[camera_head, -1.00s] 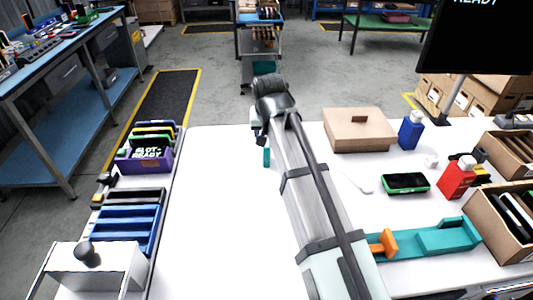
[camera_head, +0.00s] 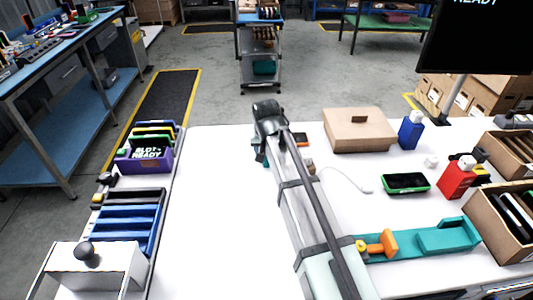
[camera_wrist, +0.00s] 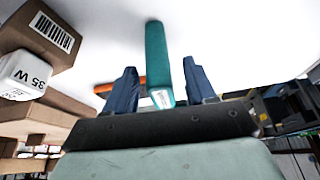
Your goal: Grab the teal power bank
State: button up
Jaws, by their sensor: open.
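The teal power bank (camera_wrist: 156,50) is a long, narrow teal slab with a small white label near its lower end in the wrist view. It lies between the two blue fingers of my open gripper (camera_wrist: 160,72), with a visible gap on both sides. In the head view, only a small teal piece (camera_head: 259,162) shows beneath my gripper (camera_head: 260,150) on the white table; the wrist hides the rest.
An orange and dark item (camera_head: 300,139) lies just right of my gripper. A cardboard box (camera_head: 358,131), a blue bottle (camera_head: 411,131), a green-edged phone-like item (camera_head: 406,183) and a teal holder (camera_head: 446,236) stand farther right. The table's left middle (camera_head: 215,220) is clear.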

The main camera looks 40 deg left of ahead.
jog(key=shift+x, duration=1.2)
grip_shut()
